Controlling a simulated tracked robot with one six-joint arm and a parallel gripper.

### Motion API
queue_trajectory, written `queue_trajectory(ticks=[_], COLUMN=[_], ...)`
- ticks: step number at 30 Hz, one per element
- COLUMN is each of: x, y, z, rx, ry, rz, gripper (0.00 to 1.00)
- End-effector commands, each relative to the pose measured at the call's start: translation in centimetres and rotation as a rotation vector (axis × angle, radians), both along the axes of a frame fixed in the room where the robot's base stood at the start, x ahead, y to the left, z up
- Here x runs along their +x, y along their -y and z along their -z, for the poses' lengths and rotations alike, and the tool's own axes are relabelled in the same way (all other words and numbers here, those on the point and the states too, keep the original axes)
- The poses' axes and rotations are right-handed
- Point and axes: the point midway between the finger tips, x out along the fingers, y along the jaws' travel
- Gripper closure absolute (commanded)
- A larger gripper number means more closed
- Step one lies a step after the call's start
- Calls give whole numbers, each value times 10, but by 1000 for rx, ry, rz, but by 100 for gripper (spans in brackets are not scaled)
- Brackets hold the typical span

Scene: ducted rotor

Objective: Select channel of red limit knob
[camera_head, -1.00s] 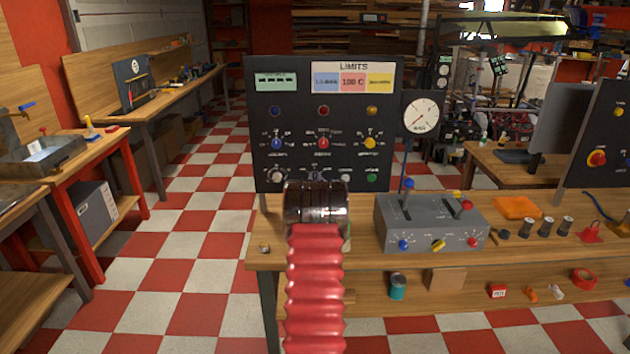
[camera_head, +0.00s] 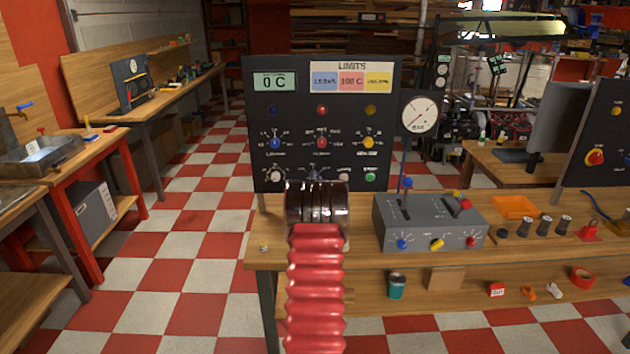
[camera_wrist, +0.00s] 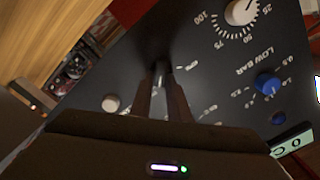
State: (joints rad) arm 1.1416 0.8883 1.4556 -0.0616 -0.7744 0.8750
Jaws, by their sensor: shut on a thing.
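The black LIMITS panel (camera_head: 264,185) stands upright on the bench. The red limit knob (camera_head: 322,142) is in its middle row, between a blue knob (camera_head: 275,144) and a yellow knob (camera_head: 368,142). My gripper (camera_wrist: 160,82) is at the bottom row of the panel, shut on a small dark selector knob (camera_wrist: 160,68) that is mostly hidden between the fingers. In the head view my arm covers most of that spot. The panel's green display (camera_head: 274,82) reads "0 C".
A white dial knob (camera_head: 275,175) sits left of my gripper and a green button (camera_head: 370,177) to its right. A grey box with levers (camera_head: 425,240) and a gauge (camera_head: 420,115) stand to the right. Several small items lie on the bench.

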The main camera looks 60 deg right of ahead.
Motion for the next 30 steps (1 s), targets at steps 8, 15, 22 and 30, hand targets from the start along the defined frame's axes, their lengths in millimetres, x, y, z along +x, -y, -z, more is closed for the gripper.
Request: queue_trajectory(ticks=[8,15,22,30], x=[-4,-5,-5,-5], y=[2,2,2,2], z=[2,3,3,4], rx=[77,105,108,107], ry=[150,203,209,208], rz=[4,5,6,6], gripper=[100,100,100,77])
